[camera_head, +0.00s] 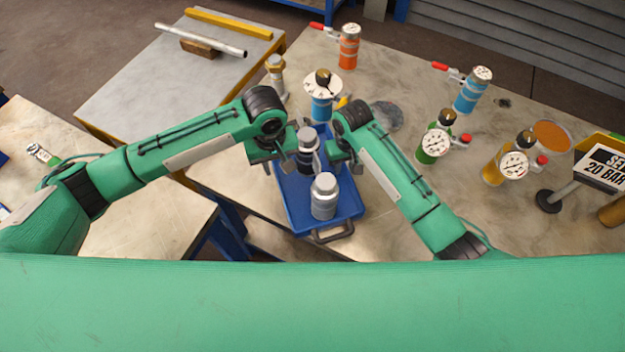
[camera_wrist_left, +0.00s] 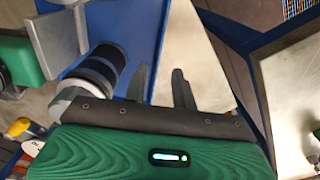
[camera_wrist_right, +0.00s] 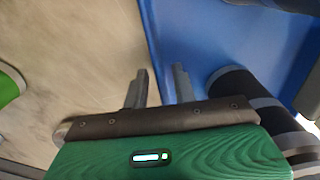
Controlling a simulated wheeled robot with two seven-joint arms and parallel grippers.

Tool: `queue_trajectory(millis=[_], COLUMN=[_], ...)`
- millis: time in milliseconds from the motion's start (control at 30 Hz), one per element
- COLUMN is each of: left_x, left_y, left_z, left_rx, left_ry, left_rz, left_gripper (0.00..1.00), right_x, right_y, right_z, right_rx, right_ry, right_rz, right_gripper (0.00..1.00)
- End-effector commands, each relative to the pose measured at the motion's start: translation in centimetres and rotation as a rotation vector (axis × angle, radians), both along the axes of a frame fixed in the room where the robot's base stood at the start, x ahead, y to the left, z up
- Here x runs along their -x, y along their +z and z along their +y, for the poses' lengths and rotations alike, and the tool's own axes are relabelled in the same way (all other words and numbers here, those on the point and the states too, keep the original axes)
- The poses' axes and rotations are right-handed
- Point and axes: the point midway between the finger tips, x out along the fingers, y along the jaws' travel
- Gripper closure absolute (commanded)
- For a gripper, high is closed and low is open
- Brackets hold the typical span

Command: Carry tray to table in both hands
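The blue tray (camera_head: 292,205) is at the left part of the large table (camera_head: 400,215), with a dark handle at its near end. It carries a grey flanged vessel (camera_head: 324,197) and a dark-banded vessel (camera_head: 308,148). My left gripper (camera_head: 272,165) is at the tray's left side. In the left wrist view its fingers (camera_wrist_left: 162,88) stand apart, one on each side of the tray edge. My right gripper (camera_head: 341,166) is at the right side. In the right wrist view its fingers (camera_wrist_right: 160,88) also stand apart around the tray edge (camera_wrist_right: 152,40). I see no firm contact.
A blue gauge vessel (camera_head: 322,105) stands just beyond the tray. Green (camera_head: 433,147), orange (camera_head: 348,48) and yellow (camera_head: 493,172) gauge vessels stand on the table. A second table (camera_head: 150,85) holding a pipe (camera_head: 200,40) is at the upper left. A third table (camera_head: 150,210) is at the left.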

Motion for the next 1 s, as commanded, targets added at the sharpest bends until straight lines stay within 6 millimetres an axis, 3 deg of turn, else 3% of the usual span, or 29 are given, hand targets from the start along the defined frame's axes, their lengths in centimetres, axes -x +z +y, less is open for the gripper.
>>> queue_trajectory(millis=[133, 367, 800, 1000], left_x=[0.0, 0.0, 0.0, 0.0], left_y=[2.1, 3.2, 3.2, 3.1], left_z=[0.0, 0.1, 0.0, 0.0], left_rx=[0.000, -0.002, -0.001, -0.001], left_ry=[0.000, 0.000, 0.001, 0.001], left_rz=[0.000, 0.001, 0.000, 0.001], left_gripper=[0.73, 0.73, 0.73, 0.73], right_x=[0.0, 0.0, -0.2, -0.1], right_y=[0.0, 0.9, 9.7, 11.6], right_z=[0.0, 0.0, -0.1, 0.0], right_rx=[0.000, -0.002, 0.000, 0.001], right_ry=[0.000, 0.001, 0.001, 0.001], right_rz=[0.000, -0.002, -0.004, -0.003], right_gripper=[0.73, 0.73, 0.73, 0.73])
